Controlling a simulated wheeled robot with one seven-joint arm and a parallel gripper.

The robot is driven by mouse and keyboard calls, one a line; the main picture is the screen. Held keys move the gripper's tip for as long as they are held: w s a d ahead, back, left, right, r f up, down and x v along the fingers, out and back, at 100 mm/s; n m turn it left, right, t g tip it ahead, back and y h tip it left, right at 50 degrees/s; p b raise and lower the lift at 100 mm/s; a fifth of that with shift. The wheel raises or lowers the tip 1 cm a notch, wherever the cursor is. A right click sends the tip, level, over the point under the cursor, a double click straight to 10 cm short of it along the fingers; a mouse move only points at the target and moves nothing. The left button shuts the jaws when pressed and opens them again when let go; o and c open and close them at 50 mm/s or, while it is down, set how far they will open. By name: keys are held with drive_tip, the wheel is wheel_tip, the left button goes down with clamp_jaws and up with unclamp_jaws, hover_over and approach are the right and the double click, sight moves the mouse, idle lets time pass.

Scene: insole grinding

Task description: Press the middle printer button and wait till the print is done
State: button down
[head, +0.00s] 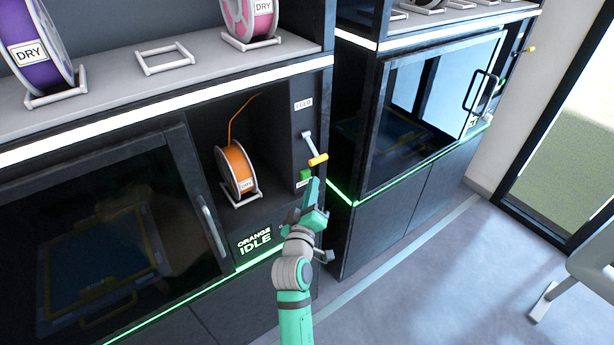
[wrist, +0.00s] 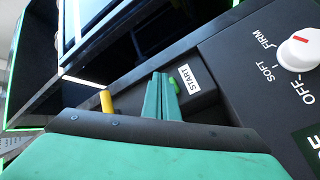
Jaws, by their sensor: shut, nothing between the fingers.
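The printer (head: 262,213) in front of me holds an orange spool (head: 238,166), and its display (head: 255,243) reads "ORANGE IDLE". Its green button (head: 305,174) is on the control panel, below a yellow-tipped lever. In the wrist view the green button (wrist: 175,85) sits beside a "START" label (wrist: 188,78). My gripper (head: 316,183) is shut and empty, with its fingertips right by the button. In the wrist view the fingers (wrist: 161,80) partly cover the button; I cannot tell if they touch it.
The yellow-tipped lever (head: 316,160) sticks out close above my gripper. A white knob (wrist: 299,50) marked OFF, SOFT and FIRM is on the panel. Another printer (head: 425,110) stands to the right. Open floor (head: 450,290) lies at the lower right, with a chair (head: 590,265) at the edge.

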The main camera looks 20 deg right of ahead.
drive_tip(key=shift+w, duration=0.15)
drive_tip(key=shift+w+a, duration=0.15)
drive_tip(key=shift+w, duration=0.1)
drive_tip(key=shift+w+a, duration=0.2)
drive_tip(key=shift+w, duration=0.3)
idle(0.7)
drive_tip(key=shift+s, duration=0.15)
drive_tip(key=shift+s+d, duration=0.35)
drive_tip(key=shift+s, duration=0.4)
drive_tip(key=s, duration=0.1)
drive_tip(key=s+d, duration=0.1)
drive_tip(key=s, duration=0.2)
drive_tip(key=shift+s+d, duration=0.35)
idle(0.9)
